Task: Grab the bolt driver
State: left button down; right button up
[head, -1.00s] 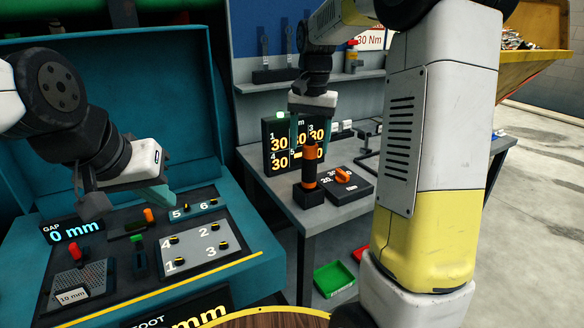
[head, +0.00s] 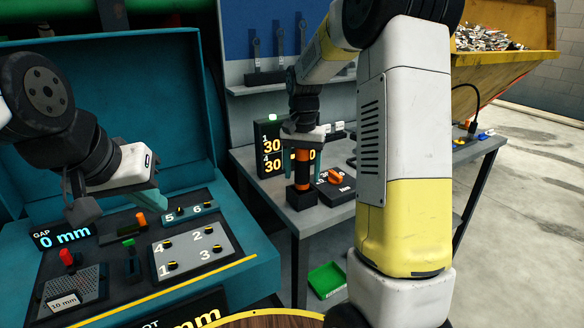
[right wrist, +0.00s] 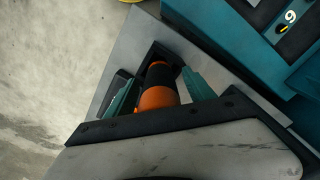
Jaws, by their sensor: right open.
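The bolt driver (head: 303,170), orange and black, stands upright in a black holder (head: 301,196) on the grey bench. My right gripper (head: 302,150) is directly above and around its upper end. In the right wrist view, the bolt driver (right wrist: 157,88) lies between the two teal fingers of my right gripper (right wrist: 160,95), which are open with gaps beside it. My left gripper (head: 150,198) is over the teal console at the left, away from the driver. Its finger gap is not clear.
A black box with an orange knob (head: 335,177) sits right beside the driver holder. A display panel (head: 270,150) showing 30s stands behind. The teal console (head: 235,240) with numbered bolts is at left. A green bin (head: 326,279) is below the bench (head: 330,214).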

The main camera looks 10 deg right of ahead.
jog(key=shift+c, duration=0.4)
grip_shut()
jog(key=shift+r, duration=0.2)
